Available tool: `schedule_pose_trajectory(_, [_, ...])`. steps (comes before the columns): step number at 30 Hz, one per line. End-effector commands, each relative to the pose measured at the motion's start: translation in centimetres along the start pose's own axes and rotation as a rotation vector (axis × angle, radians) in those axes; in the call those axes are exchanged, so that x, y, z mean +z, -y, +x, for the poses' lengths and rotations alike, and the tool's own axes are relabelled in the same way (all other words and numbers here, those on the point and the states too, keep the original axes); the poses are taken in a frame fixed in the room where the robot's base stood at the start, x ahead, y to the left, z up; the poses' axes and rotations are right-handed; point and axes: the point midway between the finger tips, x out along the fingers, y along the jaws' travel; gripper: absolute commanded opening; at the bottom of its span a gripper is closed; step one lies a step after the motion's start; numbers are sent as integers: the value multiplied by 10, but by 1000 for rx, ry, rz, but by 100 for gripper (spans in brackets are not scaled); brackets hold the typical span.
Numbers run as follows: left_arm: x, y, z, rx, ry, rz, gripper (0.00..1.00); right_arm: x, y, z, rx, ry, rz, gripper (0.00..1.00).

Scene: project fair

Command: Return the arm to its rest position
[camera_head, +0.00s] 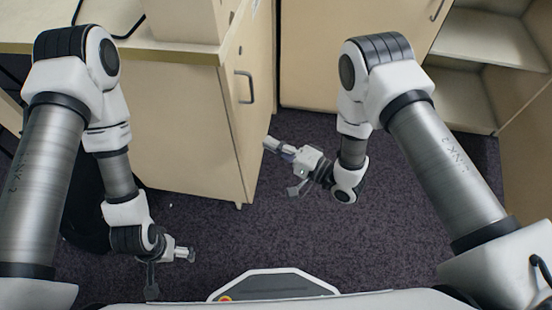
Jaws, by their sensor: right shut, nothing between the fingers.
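My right arm comes in from the right, bends at the elbow and hangs down, with its wrist turned to the left. My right gripper (270,143) points left and is shut with nothing in it. My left arm hangs down on the left side. My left gripper (190,254) points right, low over the floor. It is small and partly hidden by its wrist, so its fingers cannot be made out clearly. No object shows in it.
A pale wooden cabinet (170,110) with a door and dark handle (244,87) stands left of centre. Another cabinet (345,25) is behind. Open shelves (485,40) stand at the upper right. Dark carpet (290,235) is clear between the arms.

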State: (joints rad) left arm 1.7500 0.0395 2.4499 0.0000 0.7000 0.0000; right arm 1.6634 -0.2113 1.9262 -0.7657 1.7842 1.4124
Motion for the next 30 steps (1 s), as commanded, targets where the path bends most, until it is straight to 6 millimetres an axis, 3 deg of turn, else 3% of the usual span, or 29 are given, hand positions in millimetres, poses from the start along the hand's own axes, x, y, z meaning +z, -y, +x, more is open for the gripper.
schedule_pose_trajectory(4, [0,0,-5,0,0,-1,100,29,0,-21,3,1,3,0])
schedule_pose_trajectory(10, [0,0,-6,0,0,-1,100,43,0,-32,1,1,0,0])
schedule_pose_trajectory(18, [0,0,-5,0,0,-1,100,42,0,-32,-1,0,-3,0])
schedule_pose_trajectory(20, [0,0,-5,0,0,-1,100,34,5,-32,-8,-12,-11,0])
schedule_pose_trajectory(22, [0,0,-6,0,0,0,100,14,15,-39,-9,-60,-20,0])
schedule_pose_trajectory(23, [0,0,-6,0,0,0,100,3,15,-47,16,-105,-20,0])
schedule_pose_trajectory(26, [0,0,-5,0,0,-1,100,-31,-18,-90,311,-264,-114,0])
schedule_pose_trajectory(30, [0,0,-5,0,0,0,100,-36,-76,-176,838,-279,-283,0])
